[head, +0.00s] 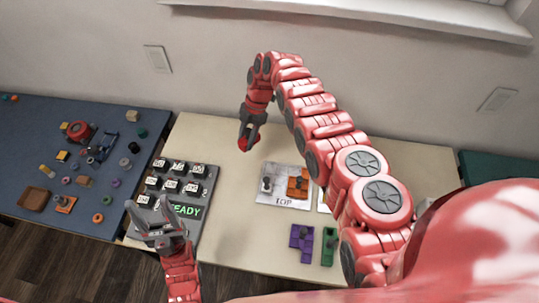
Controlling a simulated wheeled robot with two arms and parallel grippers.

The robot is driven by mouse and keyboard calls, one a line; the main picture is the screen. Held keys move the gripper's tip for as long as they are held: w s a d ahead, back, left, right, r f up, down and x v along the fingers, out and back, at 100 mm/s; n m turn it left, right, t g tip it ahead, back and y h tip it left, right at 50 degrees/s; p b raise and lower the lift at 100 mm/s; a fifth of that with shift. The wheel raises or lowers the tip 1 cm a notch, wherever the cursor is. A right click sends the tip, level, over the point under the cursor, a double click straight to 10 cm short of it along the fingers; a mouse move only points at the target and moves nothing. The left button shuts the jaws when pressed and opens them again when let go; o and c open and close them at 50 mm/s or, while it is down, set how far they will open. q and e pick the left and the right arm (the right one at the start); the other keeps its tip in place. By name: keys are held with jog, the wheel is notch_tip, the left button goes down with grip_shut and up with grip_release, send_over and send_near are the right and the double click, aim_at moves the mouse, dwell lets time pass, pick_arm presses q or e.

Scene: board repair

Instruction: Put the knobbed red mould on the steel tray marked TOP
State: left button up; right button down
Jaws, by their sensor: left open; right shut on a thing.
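My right gripper (246,138) is at the end of the long red arm, above the back part of the cream table. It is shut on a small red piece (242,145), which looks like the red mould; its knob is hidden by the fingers. The steel tray marked TOP (265,199) lies to the right of and nearer than this gripper. An orange mould (298,184) and a small grey piece (267,184) are on the tray. My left gripper (149,212) is open and empty at the near left edge of the button panel.
A purple mould (301,239) and a green mould (328,246) lie in front of the tray. A grey button panel (208,188) reading READY stands at left. A blue table (40,125) with many small parts is further left. My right arm hides the tray's right surroundings.

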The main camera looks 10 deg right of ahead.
jog(key=shift+s+d+f+n, duration=0.15)
jog(key=shift+s+d+n, duration=0.05)
jog(key=shift+s+n, duration=0.25)
jog(key=shift+d+f, duration=0.15)
jog(key=shift+d, duration=0.05)
jog(key=shift+s+d+f+n+g+h+p, duration=0.3)
jog(key=shift+s+d+n+g+h, duration=0.2)
jog(key=shift+n, duration=0.25)
jog(key=shift+s+d+f+n, duration=0.1)
jog(key=shift+s+n, duration=0.15)
jog(key=shift+n, duration=0.05)
jog(key=shift+s+d+n+h+p, duration=0.5)
jog(key=shift+s+d+n+p, duration=0.2)
jog(key=shift+s+d+n, duration=1.3)
jog(key=shift+g, duration=0.3)
jog(key=f+b, duration=0.3)
jog(key=f, duration=0.2)
jog(key=f+b, duration=0.4)
jog(key=shift+s+f, duration=0.2)
jog(key=shift+f, duration=0.2)
jog(key=shift+f+b, duration=0.4)
jog(key=shift+f, duration=0.05)
